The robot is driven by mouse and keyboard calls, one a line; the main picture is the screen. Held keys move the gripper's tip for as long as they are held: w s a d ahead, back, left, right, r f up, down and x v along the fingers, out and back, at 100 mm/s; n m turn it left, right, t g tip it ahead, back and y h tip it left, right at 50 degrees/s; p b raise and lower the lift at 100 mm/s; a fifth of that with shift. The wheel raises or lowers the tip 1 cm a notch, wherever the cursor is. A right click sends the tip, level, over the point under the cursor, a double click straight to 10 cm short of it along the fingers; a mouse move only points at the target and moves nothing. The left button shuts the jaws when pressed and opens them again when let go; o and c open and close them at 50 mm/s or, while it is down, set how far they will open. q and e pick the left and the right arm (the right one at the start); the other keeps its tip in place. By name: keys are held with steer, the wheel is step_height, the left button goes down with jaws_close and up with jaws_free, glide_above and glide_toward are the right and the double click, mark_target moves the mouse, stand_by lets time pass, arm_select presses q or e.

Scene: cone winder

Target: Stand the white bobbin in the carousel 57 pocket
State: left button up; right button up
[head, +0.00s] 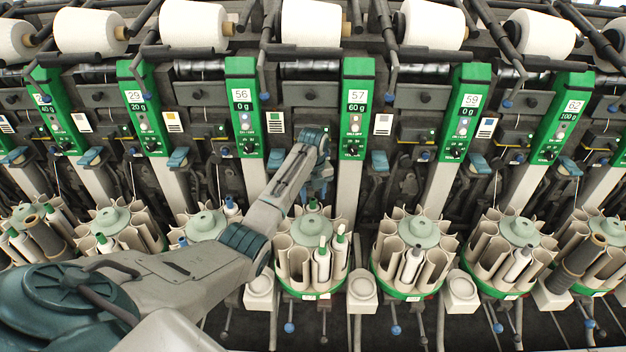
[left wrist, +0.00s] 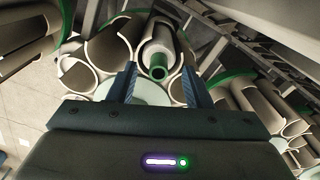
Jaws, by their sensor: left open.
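My left gripper (head: 316,198) is open above the carousel (head: 310,295) just left of the foot of the 57 column (head: 356,110). It also shows in the left wrist view (left wrist: 160,80), with its two fingers apart. Between and beyond the fingertips, a white bobbin (left wrist: 158,48) with a green tip stands in a cream pocket; I cannot tell whether the fingers touch it. In the head view a green tip (head: 313,206) shows just under the gripper. Two more white bobbins, one in front (head: 322,262) and one at the right (head: 340,244), stand in this carousel. My right gripper is not in view.
Another carousel (head: 408,293) stands close on the right, and one (head: 203,227) on the left. Empty pockets (left wrist: 108,45) lie beside the bobbin in the wrist view. Green-and-grey columns and dark rods crowd behind; large white cones (head: 310,24) line the top.

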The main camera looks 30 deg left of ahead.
arm_select(q)
steer(key=shift+f, duration=0.4)
steer(key=shift+s+f, duration=0.1)
steer(key=shift+f, duration=0.2)
steer(key=shift+c, duration=0.7)
jaws_close()
steer(key=shift+r+p, duration=0.55)
steer(key=shift+p, duration=0.25)
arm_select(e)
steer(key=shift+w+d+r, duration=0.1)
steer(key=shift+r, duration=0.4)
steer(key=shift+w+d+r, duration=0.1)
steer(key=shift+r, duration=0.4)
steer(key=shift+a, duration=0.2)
